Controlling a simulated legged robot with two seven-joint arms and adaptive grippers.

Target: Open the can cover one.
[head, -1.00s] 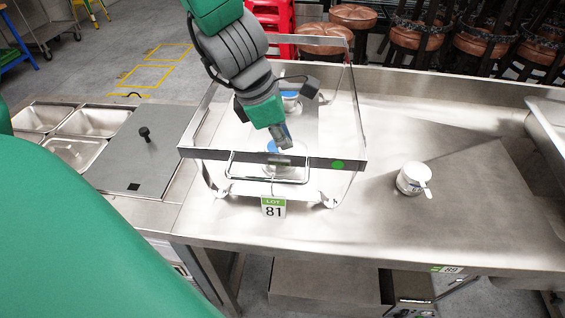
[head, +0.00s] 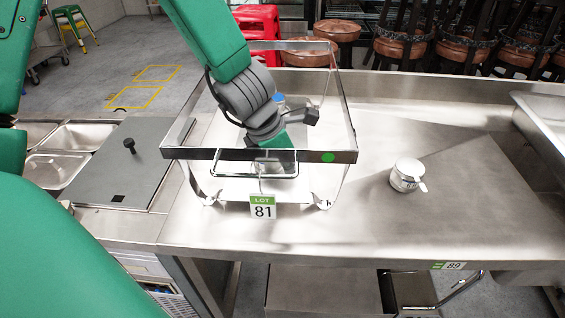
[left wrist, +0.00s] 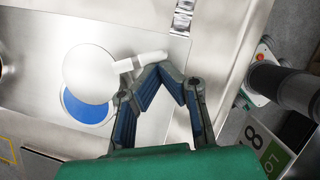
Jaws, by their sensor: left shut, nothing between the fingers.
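In the left wrist view a round white can cover (left wrist: 90,72) with a tab (left wrist: 150,57) lies partly across a blue disc (left wrist: 85,108), leaving part of the blue bare. My left gripper (left wrist: 160,72) is shut and empty, its tips close beside the tab; I cannot tell whether they touch. A white can (head: 404,176) with a tab stands apart at the right. My right gripper is not in view.
The stand's rails and legs surround my left gripper. The LOT 81 tag (head: 262,206) hangs at its front. A grey lid with a knob (head: 129,146) lies left. The steel table (head: 460,200) is mostly clear on the right.

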